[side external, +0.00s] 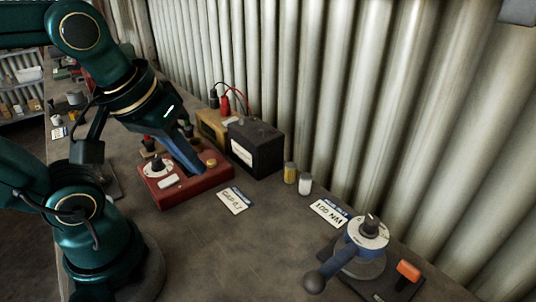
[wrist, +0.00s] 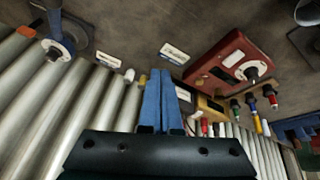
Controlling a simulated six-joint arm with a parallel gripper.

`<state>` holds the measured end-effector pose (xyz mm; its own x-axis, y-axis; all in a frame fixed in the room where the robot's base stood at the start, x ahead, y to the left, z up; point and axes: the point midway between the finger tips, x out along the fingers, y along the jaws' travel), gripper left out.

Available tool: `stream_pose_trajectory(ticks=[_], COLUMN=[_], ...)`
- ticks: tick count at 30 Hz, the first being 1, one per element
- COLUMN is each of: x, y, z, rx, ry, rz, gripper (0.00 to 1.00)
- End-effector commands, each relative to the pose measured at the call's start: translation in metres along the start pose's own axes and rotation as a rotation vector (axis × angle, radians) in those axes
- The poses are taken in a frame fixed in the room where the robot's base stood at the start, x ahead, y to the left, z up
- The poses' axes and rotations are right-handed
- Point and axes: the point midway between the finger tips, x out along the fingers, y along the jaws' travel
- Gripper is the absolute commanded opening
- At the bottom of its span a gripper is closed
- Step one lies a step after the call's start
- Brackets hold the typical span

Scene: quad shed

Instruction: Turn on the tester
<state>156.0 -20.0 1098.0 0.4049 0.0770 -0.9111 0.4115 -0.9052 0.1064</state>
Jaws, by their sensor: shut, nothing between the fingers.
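A red box (side external: 190,187) stands on the bench and looks like the tester. It has a white dial with a black knob (side external: 157,165), a pale label on its front half and a brass-coloured round piece (side external: 211,163) at its right. The red box also shows in the wrist view (wrist: 217,57), to the right of my fingers. My gripper (side external: 202,172) is shut and empty, its blue fingers (wrist: 160,73) together. In the side view the fingertips point down over the box's right part, near the brass piece. I cannot tell whether they touch. My fingers hide some of the box's top.
Behind the red box stand a tan box (side external: 210,123) and a black box (side external: 262,150) with red and black clips and leads. Two small jars (side external: 290,173), cards (side external: 234,200) and a blue-handled dial tool (side external: 362,247) are to the right. Corrugated wall runs behind; the front bench is clear.

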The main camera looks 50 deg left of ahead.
Motion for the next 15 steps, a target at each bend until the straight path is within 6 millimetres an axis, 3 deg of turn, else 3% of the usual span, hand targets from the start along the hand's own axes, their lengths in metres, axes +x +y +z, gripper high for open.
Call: stream_pose_trajectory(ticks=[6,9,15], x=[-0.010,-0.013,-0.015], y=[-0.051,-0.076,-0.107], z=[-0.038,-0.049,-0.059], rx=[-0.614,-0.828,-1.007], ry=[-0.017,-0.011,-0.013], rz=[-0.231,-0.323,-0.419], gripper=[0.00,0.00,0.00])
